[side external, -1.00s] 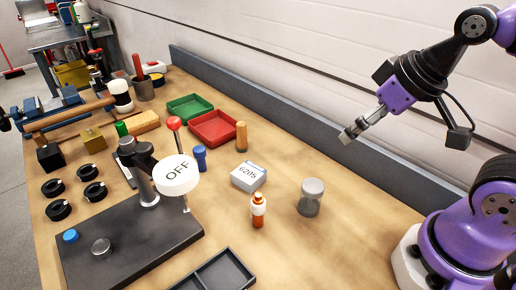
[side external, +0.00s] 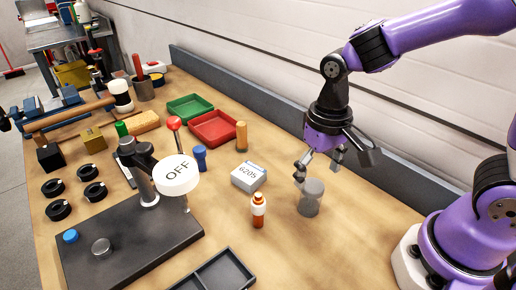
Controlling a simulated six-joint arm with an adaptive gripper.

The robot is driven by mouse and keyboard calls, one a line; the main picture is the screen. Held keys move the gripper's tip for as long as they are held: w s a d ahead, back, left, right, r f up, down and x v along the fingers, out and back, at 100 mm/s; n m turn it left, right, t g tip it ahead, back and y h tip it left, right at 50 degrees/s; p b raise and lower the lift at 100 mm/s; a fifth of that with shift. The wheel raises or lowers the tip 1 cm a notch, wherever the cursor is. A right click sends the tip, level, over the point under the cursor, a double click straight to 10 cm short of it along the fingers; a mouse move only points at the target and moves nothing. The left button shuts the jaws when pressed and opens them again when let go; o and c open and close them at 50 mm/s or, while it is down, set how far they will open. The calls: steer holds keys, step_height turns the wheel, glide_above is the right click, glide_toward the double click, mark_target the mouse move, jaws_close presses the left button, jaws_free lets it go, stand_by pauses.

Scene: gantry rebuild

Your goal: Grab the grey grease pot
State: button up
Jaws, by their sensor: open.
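The grey grease pot (side external: 311,200) stands upright on the wooden bench, right of centre. It has a lighter grey lid and a darker, see-through-looking body. My gripper (side external: 319,169) points down just above and behind the pot, with its fingers spread apart. One finger shows at the upper left of the lid and the other is farther right and higher. Nothing is between the fingers. I cannot tell whether the left finger touches the lid.
A white box marked 6205 (side external: 248,177) and an orange-and-white bottle (side external: 258,211) stand left of the pot. A dark divided tray (side external: 222,272) lies at the front. A grey rail (side external: 282,116) runs along the back. Bench right of the pot is clear.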

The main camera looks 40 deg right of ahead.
mark_target(311, 198)
steer(key=f, duration=0.7)
steer(key=shift+a, duration=0.4)
steer(key=c, duration=1.3)
